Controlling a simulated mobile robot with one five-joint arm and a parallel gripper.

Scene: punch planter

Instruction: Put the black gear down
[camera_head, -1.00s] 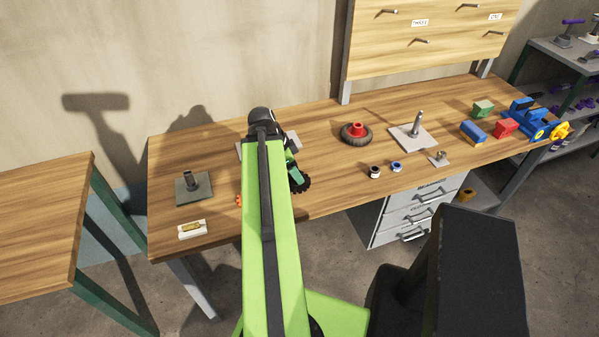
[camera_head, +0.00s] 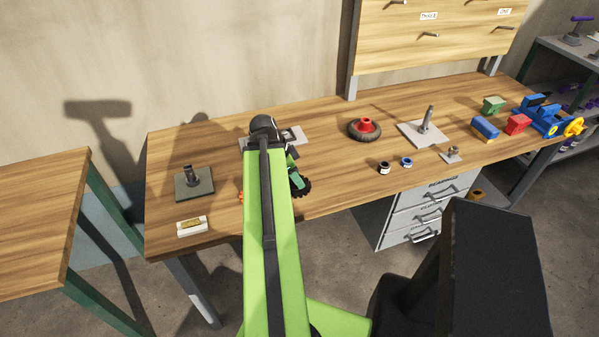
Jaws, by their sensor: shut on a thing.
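The black gear (camera_head: 302,184) shows its toothed edge just right of my green arm, over the front part of the wooden workbench (camera_head: 330,155). My gripper (camera_head: 294,174) is shut on the gear, mostly hidden behind the arm; only a green and dark part of it shows. I cannot tell whether the gear touches the bench top or hangs above it.
A plate with a short post (camera_head: 189,182) and a small white block (camera_head: 192,226) are at left. A red-hubbed wheel (camera_head: 365,128), a plate with a tall pin (camera_head: 426,128), two small rings (camera_head: 384,167) and coloured blocks (camera_head: 486,128) are at right. Bare wood lies right of the gear.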

